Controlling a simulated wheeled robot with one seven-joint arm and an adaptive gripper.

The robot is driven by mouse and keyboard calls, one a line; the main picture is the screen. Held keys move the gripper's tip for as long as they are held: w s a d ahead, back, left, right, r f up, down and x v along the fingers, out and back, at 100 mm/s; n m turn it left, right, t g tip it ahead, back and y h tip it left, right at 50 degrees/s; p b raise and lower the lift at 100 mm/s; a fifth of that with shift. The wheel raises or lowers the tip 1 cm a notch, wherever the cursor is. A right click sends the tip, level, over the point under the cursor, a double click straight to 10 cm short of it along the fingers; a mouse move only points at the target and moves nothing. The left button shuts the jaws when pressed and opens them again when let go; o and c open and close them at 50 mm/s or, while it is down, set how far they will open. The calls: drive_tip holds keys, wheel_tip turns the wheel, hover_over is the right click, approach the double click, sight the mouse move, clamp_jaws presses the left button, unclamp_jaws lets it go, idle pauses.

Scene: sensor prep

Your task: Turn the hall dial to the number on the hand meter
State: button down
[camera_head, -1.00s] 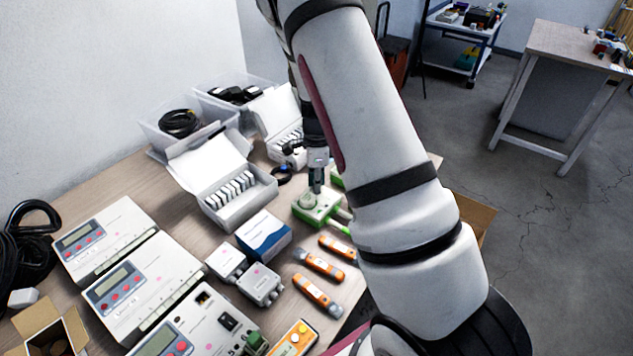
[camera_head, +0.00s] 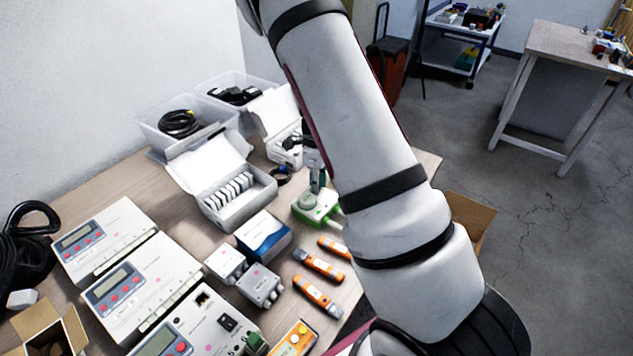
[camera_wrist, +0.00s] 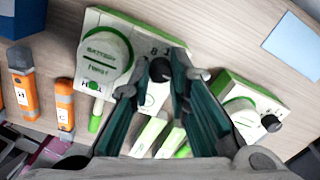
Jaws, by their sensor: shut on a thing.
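A white and green device (camera_wrist: 104,18) lies under my gripper in the wrist view, with a round disc (camera_wrist: 105,50) reading "BATTERY New!". Beside the disc is a black knob (camera_wrist: 159,68), with printed figures near it. My gripper (camera_wrist: 156,80) is shut on this knob. In the head view my gripper (camera_head: 317,178) points down at the green and white device (camera_head: 316,210), partly hidden by my arm. A second green and white device (camera_wrist: 245,100) with its own black knob is at right in the wrist view. I cannot tell which device is the hand meter; no number reads clearly.
Orange handheld devices (camera_head: 318,265) lie near the front edge, and an orange and yellow device (camera_head: 295,342) is at the bottom. White boxes with displays (camera_head: 118,290) fill the left. An open white box (camera_head: 240,205) and a blue and white box (camera_head: 263,236) stand close to my gripper.

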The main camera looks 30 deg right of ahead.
drive_tip(key=c, duration=1.5)
unclamp_jaws()
